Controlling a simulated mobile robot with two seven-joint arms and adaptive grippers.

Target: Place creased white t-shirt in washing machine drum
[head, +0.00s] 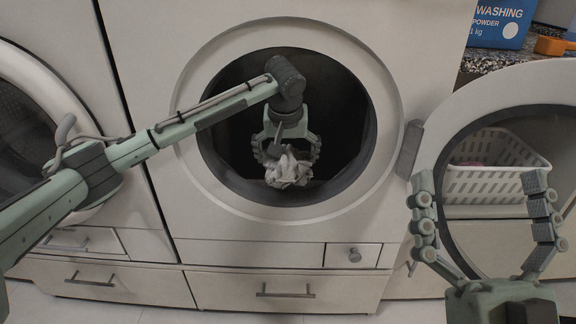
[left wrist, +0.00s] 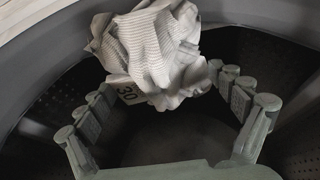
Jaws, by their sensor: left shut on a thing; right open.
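The creased white t-shirt (head: 287,171) is a crumpled bundle at the round opening of the washing machine drum (head: 335,110). My left gripper (head: 287,155) is shut on the t-shirt in front of the dark drum interior. In the left wrist view the t-shirt (left wrist: 155,50) lies at the far end of the left gripper's fingers (left wrist: 170,100), with the perforated drum wall (left wrist: 285,60) around. How deep the bundle sits in the drum is hard to tell. My right gripper (head: 488,220) is open and empty, to the right of the machine, in front of the open round door.
The open door (head: 440,125) of the machine hangs to the right. A white basket (head: 490,182) shows through it. A blue washing powder box (head: 497,22) stands on a speckled counter at the upper right. A second machine (head: 30,100) stands at left, with drawers below.

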